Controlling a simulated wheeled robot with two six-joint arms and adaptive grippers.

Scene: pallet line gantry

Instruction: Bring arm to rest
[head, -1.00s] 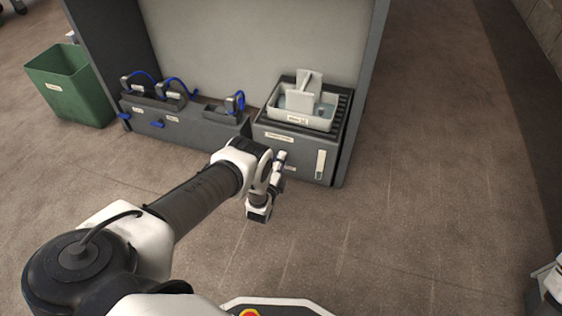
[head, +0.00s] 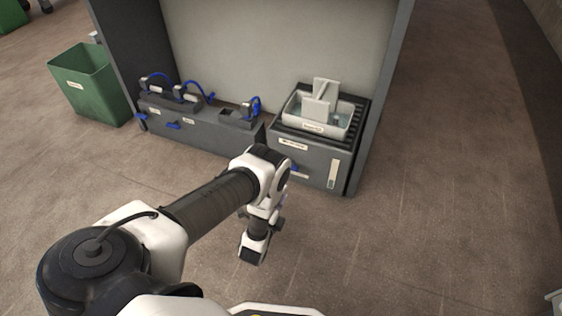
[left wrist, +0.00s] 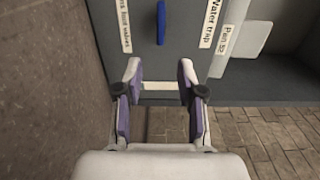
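My left arm reaches in from the left in the head view, and its gripper (head: 262,225) hangs low in front of the grey station. Its fingers are hard to make out there. In the left wrist view the left gripper (left wrist: 160,72) is open, with two purple-lined fingers apart and nothing between them. Past the fingertips is a grey front with a blue handle (left wrist: 161,22) and a label reading "Water trap" (left wrist: 211,22). The fingers look clear of that front. My right gripper is not in view.
The grey cabinet (head: 312,166) carries a light tray (head: 290,115) with a pale upright part. A low grey unit (head: 200,130) with blue hoses stands left of it. A green bin (head: 88,90) stands further left. Bare floor (head: 430,220) lies to the right.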

